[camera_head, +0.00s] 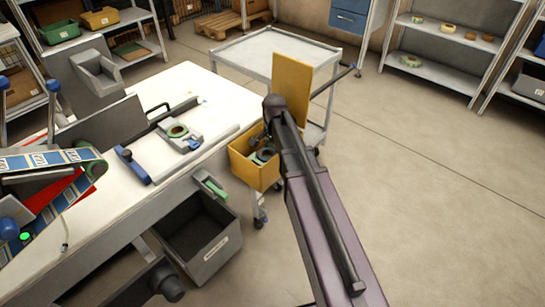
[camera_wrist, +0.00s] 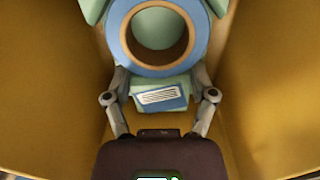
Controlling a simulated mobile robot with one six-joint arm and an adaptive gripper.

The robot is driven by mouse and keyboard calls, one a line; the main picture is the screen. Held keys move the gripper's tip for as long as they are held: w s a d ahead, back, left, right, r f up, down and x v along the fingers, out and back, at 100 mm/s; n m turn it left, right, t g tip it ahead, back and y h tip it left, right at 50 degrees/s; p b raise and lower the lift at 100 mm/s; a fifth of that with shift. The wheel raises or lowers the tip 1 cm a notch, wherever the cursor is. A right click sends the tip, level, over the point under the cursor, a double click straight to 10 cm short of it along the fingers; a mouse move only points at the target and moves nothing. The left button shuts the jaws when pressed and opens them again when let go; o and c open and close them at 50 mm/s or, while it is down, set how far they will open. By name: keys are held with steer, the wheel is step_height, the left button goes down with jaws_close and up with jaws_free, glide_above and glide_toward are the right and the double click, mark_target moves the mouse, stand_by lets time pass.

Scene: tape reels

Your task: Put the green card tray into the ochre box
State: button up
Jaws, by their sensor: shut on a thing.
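The green card tray (camera_wrist: 160,32) is in the wrist view, with a blue tape reel (camera_wrist: 118,45) with a tan core lying over it. Green shows through the reel's hole and at its corners. My gripper (camera_wrist: 160,88) is shut on the tray's near end, where a blue label with white lines sits. Ochre walls of the ochre box (camera_wrist: 55,85) stand on both sides of it. In the head view, the ochre box (camera_head: 249,173) is at the bench's right end, with my gripper at its opening and the reel partly visible inside. Whether the tray touches the floor is hidden.
An upright ochre panel (camera_head: 291,85) stands behind the box. A grey trolley (camera_head: 265,55) is beyond. A dark grey bin (camera_head: 215,245) is below the bench edge. The floor at right is open.

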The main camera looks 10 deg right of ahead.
mark_target(274, 149)
steer(key=shift+f+b, duration=0.75)
steer(key=shift+f, duration=0.35)
steer(key=shift+f, duration=0.1)
steer(key=o, duration=1.2)
steer(key=shift+r, duration=0.2)
step_height(274, 149, up, 12)
steer(key=p, duration=1.2)
steer(key=shift+f, duration=0.1)
